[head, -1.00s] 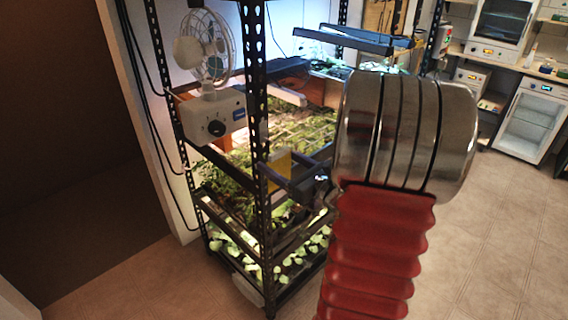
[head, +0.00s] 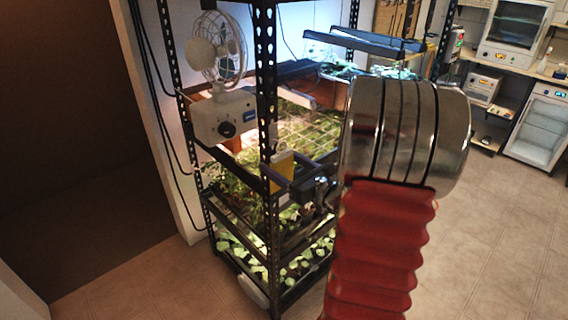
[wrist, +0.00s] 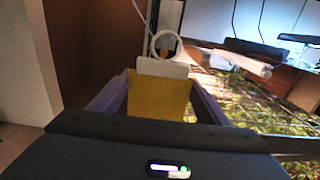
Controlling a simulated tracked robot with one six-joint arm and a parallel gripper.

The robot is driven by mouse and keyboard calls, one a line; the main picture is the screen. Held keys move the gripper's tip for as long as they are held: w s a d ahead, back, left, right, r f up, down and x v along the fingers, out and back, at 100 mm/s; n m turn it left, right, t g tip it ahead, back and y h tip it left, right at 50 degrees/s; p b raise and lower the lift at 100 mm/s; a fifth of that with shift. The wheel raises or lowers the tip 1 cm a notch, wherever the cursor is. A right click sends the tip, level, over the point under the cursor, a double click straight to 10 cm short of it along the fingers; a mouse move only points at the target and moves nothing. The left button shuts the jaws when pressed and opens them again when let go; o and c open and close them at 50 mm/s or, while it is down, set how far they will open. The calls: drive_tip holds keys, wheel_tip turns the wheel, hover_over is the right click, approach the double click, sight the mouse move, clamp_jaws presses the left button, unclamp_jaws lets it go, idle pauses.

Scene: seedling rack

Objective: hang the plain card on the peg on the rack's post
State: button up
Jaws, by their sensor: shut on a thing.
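The card (wrist: 160,97) is plain yellow with a pale top strip and a white ring above it. My gripper (wrist: 161,88) is shut on the card, with one grey finger on each side, and holds it upright. In the head view the card (head: 283,164) shows as a small yellow patch just right of the rack's black front post (head: 267,120). My gripper (head: 300,180) is partly hidden behind my arm there. I cannot make out the peg clearly, nor tell whether the ring touches it.
A white fan (head: 218,50) on a box (head: 224,117) stands left of the post. Shelves hold seedlings (head: 305,130), with a dark lamp bar (head: 365,40) at the back. Open floor (head: 480,230) lies to the right, and a dark doorway (head: 80,150) to the left.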

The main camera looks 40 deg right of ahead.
idle(0.3)
drive_tip(key=o, duration=1.1)
drive_tip(key=shift+c, duration=0.2)
drive_tip(key=shift+s, duration=0.1)
drive_tip(key=s, duration=1.3)
drive_tip(key=shift+s+d, duration=0.15)
drive_tip(key=shift+s, duration=0.15)
